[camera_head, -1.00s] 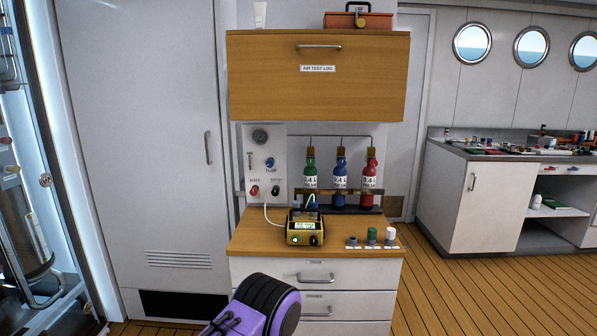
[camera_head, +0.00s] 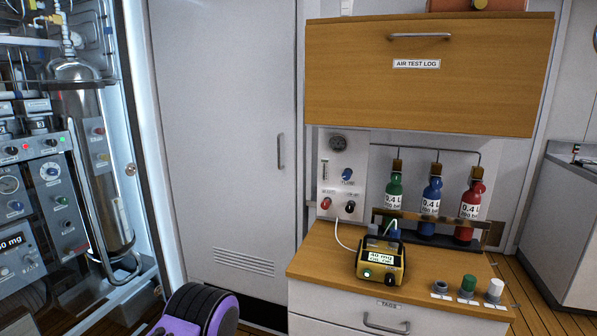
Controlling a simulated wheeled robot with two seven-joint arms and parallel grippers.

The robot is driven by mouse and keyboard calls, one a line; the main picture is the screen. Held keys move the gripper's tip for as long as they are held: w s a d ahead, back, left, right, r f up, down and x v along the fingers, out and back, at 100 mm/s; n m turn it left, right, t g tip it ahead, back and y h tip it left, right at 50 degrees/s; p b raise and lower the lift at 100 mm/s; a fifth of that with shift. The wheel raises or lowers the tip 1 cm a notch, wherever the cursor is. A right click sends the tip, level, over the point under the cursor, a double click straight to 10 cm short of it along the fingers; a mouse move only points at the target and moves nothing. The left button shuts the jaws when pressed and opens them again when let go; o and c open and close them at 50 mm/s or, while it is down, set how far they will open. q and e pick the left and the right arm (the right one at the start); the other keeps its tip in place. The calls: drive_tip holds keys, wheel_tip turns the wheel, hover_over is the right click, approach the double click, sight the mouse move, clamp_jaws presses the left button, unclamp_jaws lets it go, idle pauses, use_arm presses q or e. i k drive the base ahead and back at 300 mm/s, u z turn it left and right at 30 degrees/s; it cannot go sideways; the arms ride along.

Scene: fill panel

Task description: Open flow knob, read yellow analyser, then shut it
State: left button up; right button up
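The blue flow knob (camera_head: 347,174) is on that panel, above a red knob (camera_head: 326,203) and a black knob (camera_head: 350,207). Whether the flow knob is open or shut cannot be told. A purple and black part of my arm shows at the bottom edge. Neither gripper is in view.
Several small caps (camera_head: 468,285) sit at the counter's front right. A wooden cabinet (camera_head: 428,75) hangs above. A machine with gauges (camera_head: 40,190) is at left.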

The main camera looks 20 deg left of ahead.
sight(346, 174)
drive_tip(key=u, duration=0.25)
drive_tip(key=i, duration=0.85)
drive_tip(key=z, duration=0.05)
